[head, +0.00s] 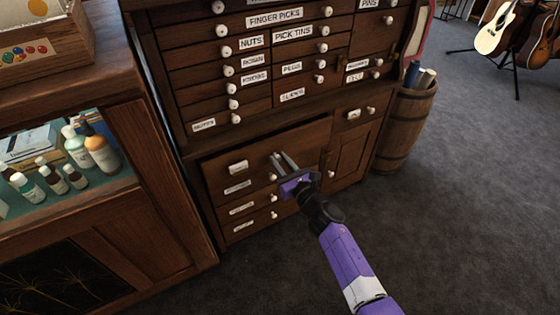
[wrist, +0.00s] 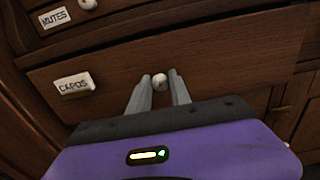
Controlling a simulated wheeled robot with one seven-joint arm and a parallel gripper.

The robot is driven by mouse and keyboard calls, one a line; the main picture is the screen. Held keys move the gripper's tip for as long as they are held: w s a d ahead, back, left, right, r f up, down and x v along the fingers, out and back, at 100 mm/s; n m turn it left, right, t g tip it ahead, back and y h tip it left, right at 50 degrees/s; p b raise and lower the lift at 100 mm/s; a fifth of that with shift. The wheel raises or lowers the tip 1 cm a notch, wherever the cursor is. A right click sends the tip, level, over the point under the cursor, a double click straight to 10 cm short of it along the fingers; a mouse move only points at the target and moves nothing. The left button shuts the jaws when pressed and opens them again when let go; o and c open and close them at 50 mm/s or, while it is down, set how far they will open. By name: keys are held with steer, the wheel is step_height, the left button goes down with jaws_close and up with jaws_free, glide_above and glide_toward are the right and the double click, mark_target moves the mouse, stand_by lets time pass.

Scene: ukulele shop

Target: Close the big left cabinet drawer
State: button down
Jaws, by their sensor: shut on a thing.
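The big left drawer (head: 255,152) is the wide top one in the lower part of the dark wooden cabinet. Its front seems to stand out from the cabinet; how far is hard to tell. In the wrist view the drawer front (wrist: 225,60) carries a white CAPOS label (wrist: 74,85) and a round pale knob (wrist: 159,82). My gripper (head: 283,158) reaches the drawer front from the lower right. In the wrist view my gripper (wrist: 158,84) has one finger on each side of the knob, shut on it. In the head view the fingers hide the knob.
Small labelled drawers (head: 285,55) fill the cabinet above. A smaller drawer (head: 354,113) and a door (head: 352,152) are to the right. A wooden barrel (head: 405,130) stands right of the cabinet, a display counter (head: 150,160) left. Carpet (head: 450,210) at the right is clear.

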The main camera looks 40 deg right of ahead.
mark_target(274, 153)
steer(key=b+x, duration=0.1)
steer(key=x, duration=0.2)
steer(key=shift+w+d+f+b, duration=0.1)
steer(key=shift+w+f+b, duration=0.05)
steer(key=shift+w+b, duration=0.25)
steer(key=c, duration=1.2)
jaws_free()
steer(key=shift+w, duration=0.1)
steer(key=p+v, duration=0.1)
steer(key=v, duration=0.7)
